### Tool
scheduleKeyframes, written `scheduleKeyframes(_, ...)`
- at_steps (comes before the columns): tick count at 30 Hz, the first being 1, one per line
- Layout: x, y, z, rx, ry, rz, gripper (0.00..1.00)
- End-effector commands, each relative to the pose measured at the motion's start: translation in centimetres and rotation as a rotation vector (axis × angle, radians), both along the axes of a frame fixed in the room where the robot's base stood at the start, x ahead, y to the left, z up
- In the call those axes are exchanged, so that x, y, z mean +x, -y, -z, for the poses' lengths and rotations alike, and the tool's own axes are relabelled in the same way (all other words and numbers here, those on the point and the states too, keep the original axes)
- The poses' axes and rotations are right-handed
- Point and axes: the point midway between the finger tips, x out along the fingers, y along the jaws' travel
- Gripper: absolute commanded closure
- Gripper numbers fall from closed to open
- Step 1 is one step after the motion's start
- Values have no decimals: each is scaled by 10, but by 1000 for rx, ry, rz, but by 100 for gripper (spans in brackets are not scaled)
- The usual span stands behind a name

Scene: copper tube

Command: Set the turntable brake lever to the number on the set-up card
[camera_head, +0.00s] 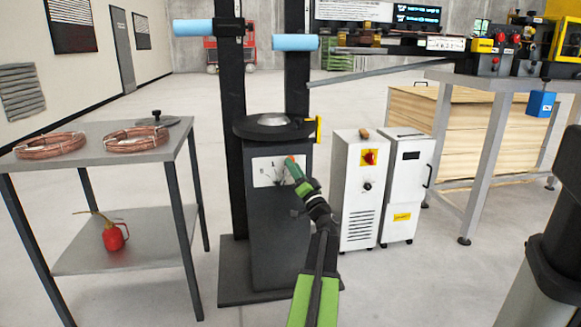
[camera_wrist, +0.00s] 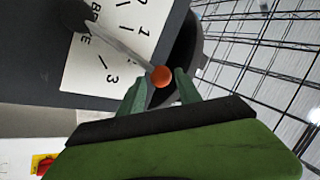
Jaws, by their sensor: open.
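The dark turntable pedestal (camera_head: 277,225) carries a white brake scale plate (camera_head: 266,180) on its front; in the wrist view the plate (camera_wrist: 85,70) shows a 1 and a 3. The brake lever (camera_wrist: 118,44) is a thin grey rod with an orange ball knob (camera_wrist: 160,76), lying between the 1 and the 3 and covering whatever is printed there. My green gripper (camera_wrist: 159,82) is open, with one fingertip on each side of the knob. I cannot tell whether either touches it. In the head view my gripper (camera_head: 294,172) hides part of the plate.
A round turntable (camera_head: 272,122) tops the pedestal. A steel table (camera_head: 85,135) with copper coils stands left. Two white cabinets (camera_head: 357,200) stand close right of my arm. A white card (camera_head: 445,44) is on the machine at upper right; its print is too small to read surely.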

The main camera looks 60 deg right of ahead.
Motion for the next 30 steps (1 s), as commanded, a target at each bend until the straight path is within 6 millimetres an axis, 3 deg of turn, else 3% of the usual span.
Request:
scheduleKeyframes(1,-12,-10,14,0,-1,3,59)
scheduleKeyframes(3,-24,-19,23,-2,-1,3,59)
scheduleKeyframes(12,-61,-43,43,0,-1,1,59)
scheduleKeyframes(30,-62,-45,42,0,-1,-2,59)
